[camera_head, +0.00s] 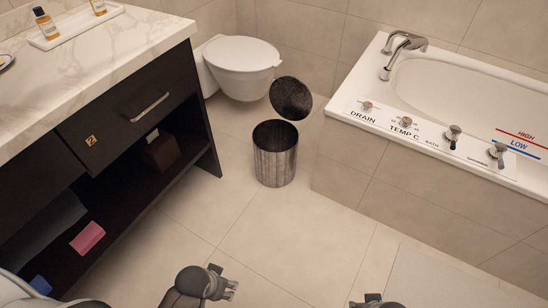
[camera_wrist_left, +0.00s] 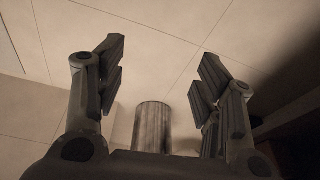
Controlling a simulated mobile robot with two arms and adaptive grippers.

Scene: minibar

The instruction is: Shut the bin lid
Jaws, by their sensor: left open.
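The bin (camera_head: 275,163) is a grey metal cylinder standing upright on the tiled floor between the vanity and the bathtub. Its round dark lid (camera_head: 291,98) is raised and tilted back at the rear of the bin, so the opening shows. My left gripper (camera_head: 231,287) is at the bottom of the head view, well in front of the bin and apart from it. In the left wrist view its fingers are open and empty, and the bin (camera_wrist_left: 153,127) shows between them, farther off. Part of my right gripper (camera_head: 376,300) shows at the bottom edge; its fingers are mostly cut off.
A dark vanity (camera_head: 120,130) with a marble top stands on the left. A white toilet (camera_head: 241,68) is behind the bin. The bathtub (camera_head: 400,150) fills the right side. A pale mat (camera_head: 440,280) lies at the lower right. The floor before the bin is clear.

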